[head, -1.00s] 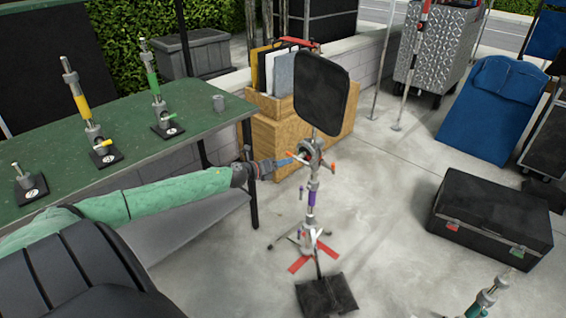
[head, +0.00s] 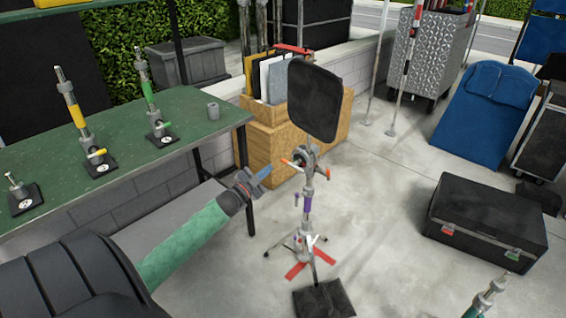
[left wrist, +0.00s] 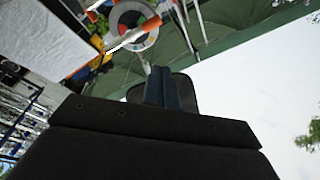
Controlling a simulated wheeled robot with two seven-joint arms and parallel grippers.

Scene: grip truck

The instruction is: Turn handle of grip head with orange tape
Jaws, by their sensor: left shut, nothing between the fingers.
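The grip head (head: 306,158) is grey and round, on top of a stand with purple tape, below a black flag panel (head: 313,100). Its orange-taped handle (head: 289,162) sticks out on the left side, toward my left gripper. My left gripper (head: 263,173) is shut and empty, left of and slightly below the handle, apart from it. In the left wrist view the shut fingers (left wrist: 163,88) show below the grip head (left wrist: 128,18) and its orange handle (left wrist: 140,33). My right gripper is not in view.
A green table (head: 110,130) with several small taped heads stands at the left. A wooden crate (head: 280,140) is behind the stand. A black case (head: 487,215) is at the right.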

